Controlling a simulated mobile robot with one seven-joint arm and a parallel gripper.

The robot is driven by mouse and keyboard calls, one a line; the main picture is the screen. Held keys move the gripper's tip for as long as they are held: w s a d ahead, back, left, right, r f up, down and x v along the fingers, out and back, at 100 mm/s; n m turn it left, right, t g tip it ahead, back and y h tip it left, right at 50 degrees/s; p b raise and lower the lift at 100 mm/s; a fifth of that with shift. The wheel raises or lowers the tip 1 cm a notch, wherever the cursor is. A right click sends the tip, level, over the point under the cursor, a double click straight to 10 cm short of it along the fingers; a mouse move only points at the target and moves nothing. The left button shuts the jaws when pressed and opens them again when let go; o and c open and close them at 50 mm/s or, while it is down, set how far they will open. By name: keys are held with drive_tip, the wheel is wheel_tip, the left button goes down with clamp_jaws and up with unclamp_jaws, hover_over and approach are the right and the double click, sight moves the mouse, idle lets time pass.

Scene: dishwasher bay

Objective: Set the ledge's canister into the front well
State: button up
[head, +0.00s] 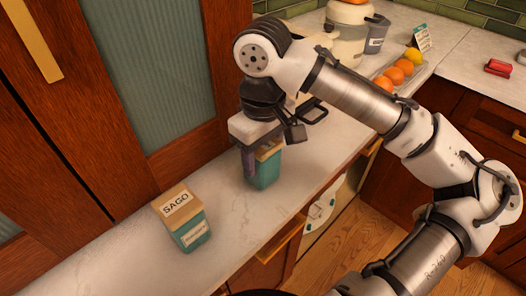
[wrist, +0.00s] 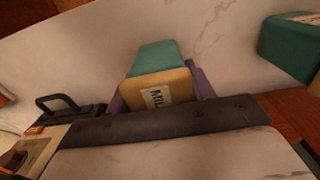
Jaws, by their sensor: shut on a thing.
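A teal canister with a tan lid (head: 266,172) stands upright at the white counter (head: 130,262). My gripper (head: 256,164) points down over it and is shut on it, with a purple finger on its side. In the wrist view the held canister (wrist: 158,57) sits between the purple fingers, its lid label partly hidden and starting "MIL". I cannot tell whether its base touches the counter. A second teal canister with a tan lid marked SAGO (head: 183,217) stands apart at the lower left. I cannot make out the front well.
A black-handled item (head: 316,110) lies just behind my gripper, partly hidden. Wooden cabinet doors border the left. Counter between the canisters is clear.

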drive_tip(key=shift+f, duration=0.2)
drive_tip(key=o, duration=1.1)
drive_tip(key=shift+r, duration=0.1)
wheel_tip(320, 180, up, 12)
drive_tip(key=shift+r, duration=0.15)
drive_tip(key=shift+s, duration=0.15)
